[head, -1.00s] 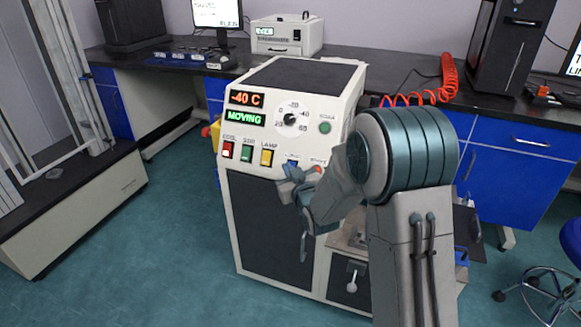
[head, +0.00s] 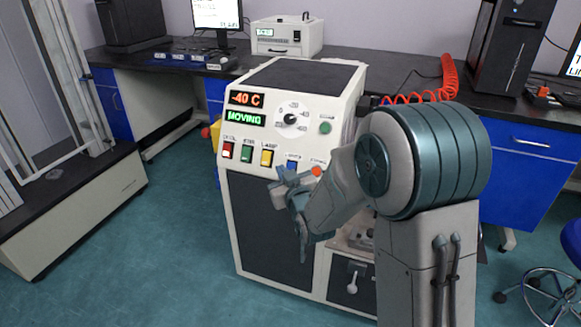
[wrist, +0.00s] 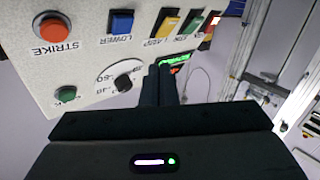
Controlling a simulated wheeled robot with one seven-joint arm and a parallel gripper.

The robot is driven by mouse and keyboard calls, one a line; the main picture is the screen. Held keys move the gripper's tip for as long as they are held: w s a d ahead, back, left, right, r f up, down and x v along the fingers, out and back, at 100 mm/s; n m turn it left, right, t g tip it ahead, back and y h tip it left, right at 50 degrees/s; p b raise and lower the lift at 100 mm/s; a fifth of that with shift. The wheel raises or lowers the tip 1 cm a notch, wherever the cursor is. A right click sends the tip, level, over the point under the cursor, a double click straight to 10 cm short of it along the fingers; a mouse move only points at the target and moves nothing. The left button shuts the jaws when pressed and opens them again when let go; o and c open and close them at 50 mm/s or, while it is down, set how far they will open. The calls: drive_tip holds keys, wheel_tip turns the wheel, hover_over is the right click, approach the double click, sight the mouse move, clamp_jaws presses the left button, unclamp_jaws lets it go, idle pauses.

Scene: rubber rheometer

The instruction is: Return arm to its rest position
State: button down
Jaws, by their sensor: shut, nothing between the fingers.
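My gripper (head: 303,248) hangs in front of the cream machine (head: 290,80), its fingers pointing down and apart from the front. In the wrist view the closed fingers (wrist: 165,84) are together with nothing between them. My arm is bent, with its large teal joint right of the machine. The machine's displays read -40 C (head: 247,98) and MOVING (head: 245,117). Below are red, green, yellow and blue switches (head: 292,162) and the round STRIKE button (head: 316,170). The wrist view shows this panel upside down, with the STRIKE button (wrist: 53,29) at upper left.
A dark bench (head: 400,95) runs behind with a monitor (head: 217,15), a small white box (head: 287,38) and a red coiled hose (head: 445,80). A low cabinet (head: 90,195) stands left, a blue stool (head: 571,245) right. The floor (head: 160,260) at front left is clear.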

idle(0.3)
drive_tip(key=s+d+r+m+g+h+p, duration=0.1)
drive_tip(key=s+d+r+g+h+p, duration=0.2)
drive_tip(key=d+r+p, duration=0.4)
drive_tip(key=s+d+r+m+g+h+p, duration=0.1)
drive_tip(key=s+d+r+g+p, duration=0.2)
drive_tip(key=s+r+p, duration=0.3)
drive_tip(key=s+d+r+m+g+h+p, duration=0.1)
drive_tip(key=s+d+r+g+p, duration=0.3)
drive_tip(key=s, duration=0.9)
drive_tip(key=s+d+r+m+g+h+p, duration=0.1)
drive_tip(key=s+d+r+m+g+p, duration=0.2)
drive_tip(key=s+r+p, duration=0.4)
drive_tip(key=s+d+p, duration=0.1)
drive_tip(key=s, duration=0.1)
drive_tip(key=shift+s+r, duration=0.3)
drive_tip(key=shift+s, duration=0.05)
